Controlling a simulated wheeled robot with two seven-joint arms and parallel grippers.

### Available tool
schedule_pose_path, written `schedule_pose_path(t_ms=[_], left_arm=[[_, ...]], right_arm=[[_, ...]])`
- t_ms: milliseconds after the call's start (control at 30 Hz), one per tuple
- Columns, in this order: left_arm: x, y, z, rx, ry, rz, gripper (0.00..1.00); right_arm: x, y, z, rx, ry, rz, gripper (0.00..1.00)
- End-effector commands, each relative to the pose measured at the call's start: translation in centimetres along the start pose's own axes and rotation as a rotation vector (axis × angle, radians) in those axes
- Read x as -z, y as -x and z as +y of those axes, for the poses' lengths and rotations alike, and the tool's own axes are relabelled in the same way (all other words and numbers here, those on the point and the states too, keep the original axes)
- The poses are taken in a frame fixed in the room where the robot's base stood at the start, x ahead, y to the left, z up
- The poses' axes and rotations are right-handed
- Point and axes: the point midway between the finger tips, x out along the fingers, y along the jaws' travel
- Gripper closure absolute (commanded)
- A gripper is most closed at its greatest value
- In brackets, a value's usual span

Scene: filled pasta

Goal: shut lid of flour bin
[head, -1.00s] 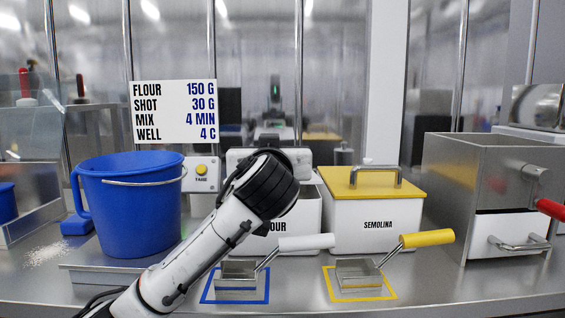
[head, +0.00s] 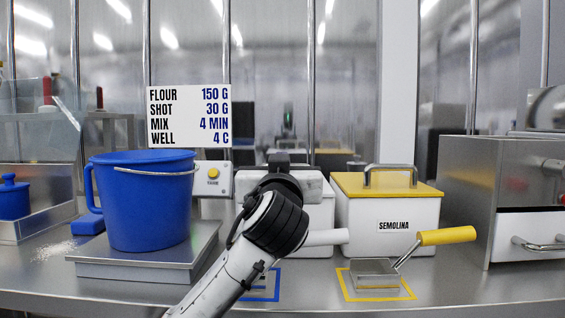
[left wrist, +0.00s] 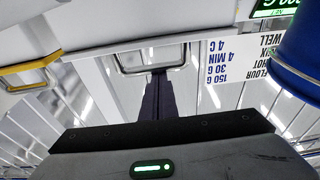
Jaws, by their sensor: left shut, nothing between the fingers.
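The white flour bin (head: 318,217) stands left of the semolina bin in the head view, its front largely hidden by my left arm. Its white lid (head: 312,188) lies low across the top, about level with the semolina lid; I cannot tell if it is fully seated. In the left wrist view, the lid's metal loop handle (left wrist: 122,65) is just beyond my left gripper (left wrist: 160,73). The dark fingers are together, empty, with tips at or near the handle; contact is unclear. In the head view the fingers are hidden behind the wrist. My right gripper is not in view.
The semolina bin (head: 388,228) with a yellow lid stands close right. A white-handled scoop (head: 326,237) and a yellow-handled scoop (head: 447,236) are in front. A blue bucket (head: 146,205) stands on a metal scale (head: 145,268) at left. A steel cabinet (head: 470,190) is far right.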

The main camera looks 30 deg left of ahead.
Motion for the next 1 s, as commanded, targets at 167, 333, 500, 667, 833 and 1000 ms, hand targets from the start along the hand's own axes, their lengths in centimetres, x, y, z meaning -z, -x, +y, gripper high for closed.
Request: schedule_pose_path(t_ms=[167,333,500,667,833,1000], left_arm=[[-0.1,-0.2,0.2,-0.003,-0.005,-0.018,1.00],[2.9,-1.0,0.2,-0.004,0.000,-0.010,1.00],[3.8,1.3,0.4,-0.010,0.003,-0.001,1.00],[4.0,4.9,0.3,-0.009,0.003,-0.001,1.00],[4.1,7.5,0.2,-0.006,0.001,0.000,1.00],[4.2,8.7,0.1,-0.004,0.001,0.000,1.00]], right_arm=[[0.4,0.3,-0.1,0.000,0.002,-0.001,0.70],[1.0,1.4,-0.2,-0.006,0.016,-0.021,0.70],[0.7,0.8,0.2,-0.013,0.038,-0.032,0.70],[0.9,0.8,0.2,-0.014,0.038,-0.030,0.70],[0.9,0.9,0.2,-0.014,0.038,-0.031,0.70],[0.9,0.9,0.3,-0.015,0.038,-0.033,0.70]])
